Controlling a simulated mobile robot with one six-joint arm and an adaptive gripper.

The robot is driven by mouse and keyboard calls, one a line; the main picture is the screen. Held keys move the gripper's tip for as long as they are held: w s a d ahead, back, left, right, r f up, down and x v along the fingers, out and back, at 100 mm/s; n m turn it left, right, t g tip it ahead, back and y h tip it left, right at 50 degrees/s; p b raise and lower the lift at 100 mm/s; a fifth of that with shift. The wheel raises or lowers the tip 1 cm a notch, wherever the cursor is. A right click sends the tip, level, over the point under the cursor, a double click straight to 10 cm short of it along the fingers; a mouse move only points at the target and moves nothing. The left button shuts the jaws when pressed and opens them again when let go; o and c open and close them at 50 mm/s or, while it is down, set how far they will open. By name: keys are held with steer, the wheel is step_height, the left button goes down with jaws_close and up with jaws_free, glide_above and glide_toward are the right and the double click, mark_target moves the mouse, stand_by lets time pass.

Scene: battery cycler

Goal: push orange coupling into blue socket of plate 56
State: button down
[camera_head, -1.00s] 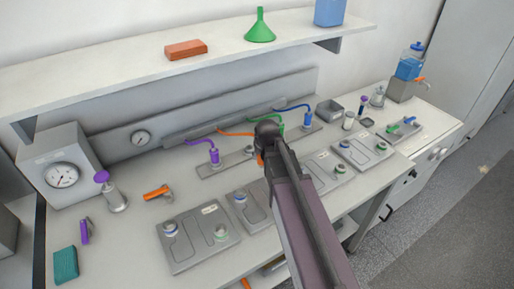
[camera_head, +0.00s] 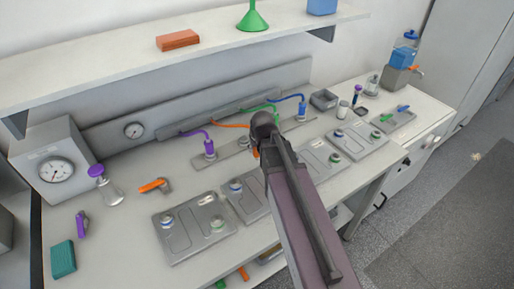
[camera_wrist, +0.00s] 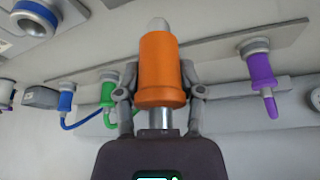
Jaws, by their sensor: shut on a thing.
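My gripper (camera_wrist: 160,88) is shut on the orange coupling (camera_wrist: 161,66), with one finger on each side. The coupling's grey tip points away from my gripper. In the head view my arm hides most of the grip; only an orange sliver (camera_head: 256,153) of the coupling shows. Several grey plates lie on the bench, including the front left one (camera_head: 185,246) and one partly behind my arm (camera_head: 248,210). A blue-ringed socket (camera_wrist: 35,20) shows at the top left of the wrist view. The plate numbers are too small to read, so I cannot tell which is plate 56.
A rail behind the plates holds purple (camera_head: 209,145), green (camera_wrist: 108,92) and blue (camera_wrist: 66,101) couplings with hoses. An orange handle (camera_head: 153,185), a purple-topped bottle (camera_head: 98,172) and a gauge box (camera_head: 55,165) stand at the left. A shelf (camera_head: 110,67) overhangs the back.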

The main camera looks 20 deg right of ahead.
steer(key=shift+r, duration=0.2)
steer(key=shift+r+p, duration=2.35)
steer(key=shift+p, duration=0.15)
steer(key=shift+f+b, duration=0.35)
steer(key=shift+s, duration=0.1)
